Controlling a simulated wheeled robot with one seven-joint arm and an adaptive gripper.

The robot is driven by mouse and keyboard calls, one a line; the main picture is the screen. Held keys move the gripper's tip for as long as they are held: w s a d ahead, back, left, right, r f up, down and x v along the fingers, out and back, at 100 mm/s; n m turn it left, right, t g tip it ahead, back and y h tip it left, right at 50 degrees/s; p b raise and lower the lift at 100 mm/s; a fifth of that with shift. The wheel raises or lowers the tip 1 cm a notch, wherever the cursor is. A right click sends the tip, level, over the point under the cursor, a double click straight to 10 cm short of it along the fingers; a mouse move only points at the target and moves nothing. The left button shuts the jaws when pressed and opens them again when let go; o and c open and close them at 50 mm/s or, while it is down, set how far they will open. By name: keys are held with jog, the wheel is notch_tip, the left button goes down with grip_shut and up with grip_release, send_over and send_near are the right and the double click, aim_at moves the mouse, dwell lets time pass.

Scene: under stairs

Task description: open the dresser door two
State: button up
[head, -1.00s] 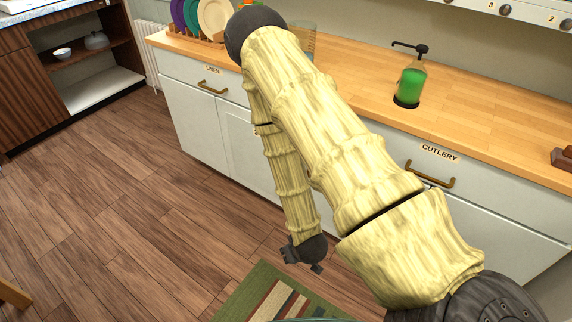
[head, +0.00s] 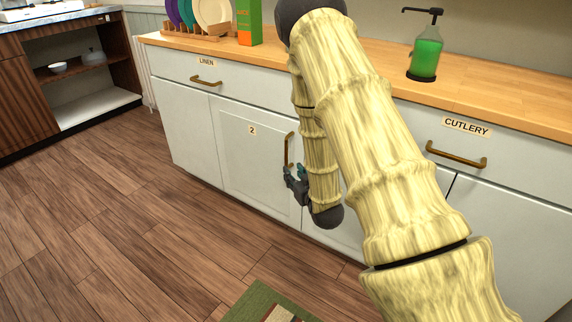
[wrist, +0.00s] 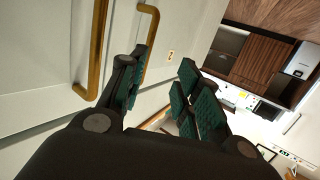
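Door two (head: 250,165) of the dresser is a white panel marked "2", and it is shut. Its upright brass handle (head: 289,150) is near the door's right edge. In the wrist view the same handle (wrist: 149,40) is just beyond my left finger, with the "2" label to its right. My gripper (head: 297,177) is by the lower end of this handle in the head view. In the wrist view my gripper (wrist: 163,88) has its green-padded fingers spread, with nothing between them. Contact with the handle cannot be told.
A second brass handle (wrist: 98,45) is close on the left in the wrist view. Drawers labelled LINEN (head: 206,75) and CUTLERY (head: 460,140) are above the doors. A green soap bottle (head: 426,50) stands on the wooden counter (head: 520,93). Open floor lies in front, with a striped rug (head: 262,300).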

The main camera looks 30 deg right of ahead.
aim_at(287, 150)
jog(key=shift+t, duration=0.8)
jog(key=w+d+b, duration=0.1)
jog(key=w, duration=0.3)
jog(key=w+d+r+b, duration=0.1)
jog(key=w+d+b, duration=0.1)
jog(key=w, duration=0.2)
jog(key=w+d+b, duration=0.1)
jog(key=w+b, duration=0.1)
jog(key=w, duration=0.2)
jog(key=shift+d+r, duration=0.25)
jog(key=shift+r, duration=0.05)
jog(key=shift+c, duration=0.2)
grip_shut()
